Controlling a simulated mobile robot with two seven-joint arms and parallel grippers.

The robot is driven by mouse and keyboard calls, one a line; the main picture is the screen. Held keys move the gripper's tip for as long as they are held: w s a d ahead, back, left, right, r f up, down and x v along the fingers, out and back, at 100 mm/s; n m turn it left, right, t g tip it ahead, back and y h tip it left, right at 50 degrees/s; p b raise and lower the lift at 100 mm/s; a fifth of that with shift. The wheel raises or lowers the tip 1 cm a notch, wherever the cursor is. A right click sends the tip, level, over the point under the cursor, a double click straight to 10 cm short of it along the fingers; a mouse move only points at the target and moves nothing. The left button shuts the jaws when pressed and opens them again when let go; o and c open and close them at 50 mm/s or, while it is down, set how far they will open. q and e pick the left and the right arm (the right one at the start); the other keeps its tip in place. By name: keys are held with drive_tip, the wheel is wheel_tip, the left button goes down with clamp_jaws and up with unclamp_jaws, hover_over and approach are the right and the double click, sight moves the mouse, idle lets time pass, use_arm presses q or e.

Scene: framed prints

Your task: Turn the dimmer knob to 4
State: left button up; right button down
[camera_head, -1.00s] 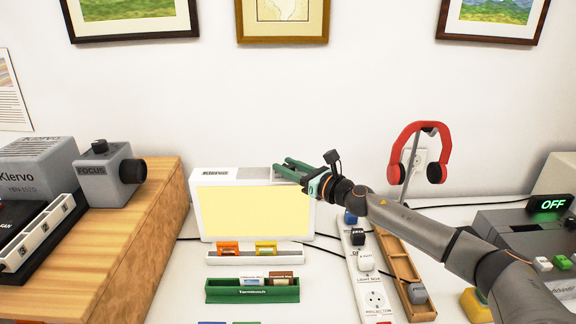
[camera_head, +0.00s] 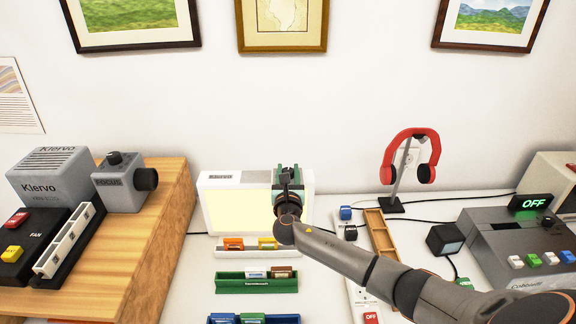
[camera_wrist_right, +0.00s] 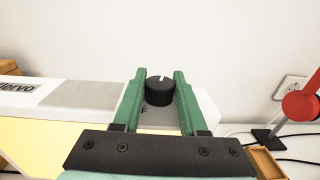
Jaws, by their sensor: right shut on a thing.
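The dimmer knob (camera_wrist_right: 159,91) is a short black cylinder with a light notch at its rim, on the top right part of the white light box (camera_wrist_right: 60,95). The box also shows in the head view (camera_head: 207,208), with a lit pale yellow front panel. My right gripper (camera_wrist_right: 160,75) has its green fingers on both sides of the knob and is shut on it. In the head view my right gripper (camera_head: 288,172) is at the box's top right and hides the knob. A letter, perhaps F, shows beside the knob; other scale marks are hidden. My left gripper is not in view.
A green tray (camera_head: 257,287) and a white rack with coloured pieces (camera_head: 257,253) stand before the box. Red headphones (camera_head: 412,150) hang on a stand to the right. A wooden cabinet (camera_head: 150,235) with grey equipment is at left. Framed prints hang above.

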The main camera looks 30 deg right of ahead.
drive_tip(key=m+g+h, duration=0.1)
drive_tip(key=m+g+h+b, duration=0.1)
drive_tip(key=m+g+h, duration=0.1)
drive_tip(key=shift+w+a+f+h, duration=0.1)
drive_tip(key=shift+a+f+h, duration=0.05)
drive_tip(key=shift+h, duration=0.15)
drive_tip(key=m+g+h+b, duration=0.1)
drive_tip(key=m+g+b, duration=0.1)
drive_tip(key=g+b, duration=0.1)
drive_tip(key=m+g+h+b, duration=0.2)
drive_tip(key=b, duration=0.1)
drive_tip(key=shift+g+h+b, duration=0.3)
drive_tip(key=shift+g+b, duration=0.05)
drive_tip(key=shift+g, duration=0.05)
drive_tip(key=shift+m+g+b, duration=0.6)
drive_tip(key=shift+b, duration=0.1)
drive_tip(key=shift+g+b, duration=0.3)
drive_tip(key=shift+b, duration=0.15)
drive_tip(key=shift+m+h, duration=0.3)
drive_tip(key=shift+r+g, duration=0.2)
drive_tip(key=shift+g, duration=0.1)
drive_tip(key=shift+d, duration=0.2)
